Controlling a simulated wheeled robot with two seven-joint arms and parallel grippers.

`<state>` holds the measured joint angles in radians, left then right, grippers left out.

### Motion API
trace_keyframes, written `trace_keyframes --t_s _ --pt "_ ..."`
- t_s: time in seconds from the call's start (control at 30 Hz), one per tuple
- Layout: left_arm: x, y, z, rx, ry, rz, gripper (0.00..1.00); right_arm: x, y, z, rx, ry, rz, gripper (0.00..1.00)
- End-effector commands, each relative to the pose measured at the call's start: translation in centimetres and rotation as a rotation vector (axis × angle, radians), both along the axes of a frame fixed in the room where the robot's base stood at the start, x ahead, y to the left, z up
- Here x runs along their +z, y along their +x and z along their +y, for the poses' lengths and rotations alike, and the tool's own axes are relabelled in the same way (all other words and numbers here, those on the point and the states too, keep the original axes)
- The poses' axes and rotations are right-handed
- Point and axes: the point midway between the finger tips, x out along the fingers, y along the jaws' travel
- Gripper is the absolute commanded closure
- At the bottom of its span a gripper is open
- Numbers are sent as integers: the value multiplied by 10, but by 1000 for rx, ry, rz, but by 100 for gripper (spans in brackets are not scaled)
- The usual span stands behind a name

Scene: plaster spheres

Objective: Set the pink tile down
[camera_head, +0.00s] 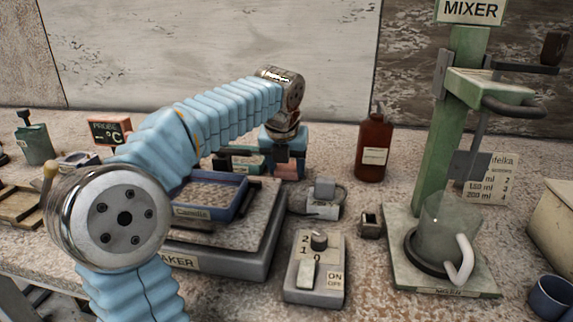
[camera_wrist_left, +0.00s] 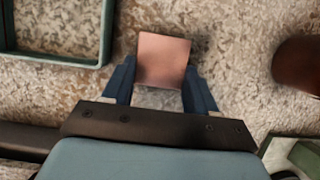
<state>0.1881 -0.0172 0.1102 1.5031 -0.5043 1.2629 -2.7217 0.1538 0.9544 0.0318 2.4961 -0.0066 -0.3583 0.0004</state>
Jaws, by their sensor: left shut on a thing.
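The pink tile (camera_wrist_left: 163,61) is a small flat square between the two dark blue fingers of my left gripper (camera_wrist_left: 160,85) in the left wrist view. The gripper is shut on it. The speckled counter shows beyond the tile; I cannot tell whether the tile touches it. In the head view my left gripper (camera_head: 289,166) points down behind the shaker, with the pink tile (camera_head: 288,172) partly hidden at its fingers. My right gripper is in neither view.
A brown bottle (camera_head: 373,148) stands right of my left gripper. A green tray (camera_wrist_left: 60,58) lies to the left in the wrist view. The shaker (camera_head: 225,262) carries a blue tray (camera_head: 213,211). The mixer (camera_head: 437,140) with a glass jug (camera_head: 445,222) stands at the right.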

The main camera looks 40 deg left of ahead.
Motion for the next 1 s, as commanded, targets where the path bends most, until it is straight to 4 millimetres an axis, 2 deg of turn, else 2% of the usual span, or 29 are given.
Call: trace_keyframes --t_s 0.23,0.27,0.4,0.43,0.77,0.87,1.0 --pt "-3 0 0 -1 0 0 74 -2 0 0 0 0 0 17" --pt "-3 0 0 0 0 0 41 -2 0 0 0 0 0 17" --pt "-2 0 0 -1 0 0 19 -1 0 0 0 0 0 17" --pt "-2 0 0 -1 0 0 17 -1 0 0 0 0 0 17" --pt "-2 0 0 0 0 0 17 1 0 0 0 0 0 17" --pt "10 -4 -3 -2 1 -4 17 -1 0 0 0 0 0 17" --pt "38 -16 -11 -3 1 -5 17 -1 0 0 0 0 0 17"
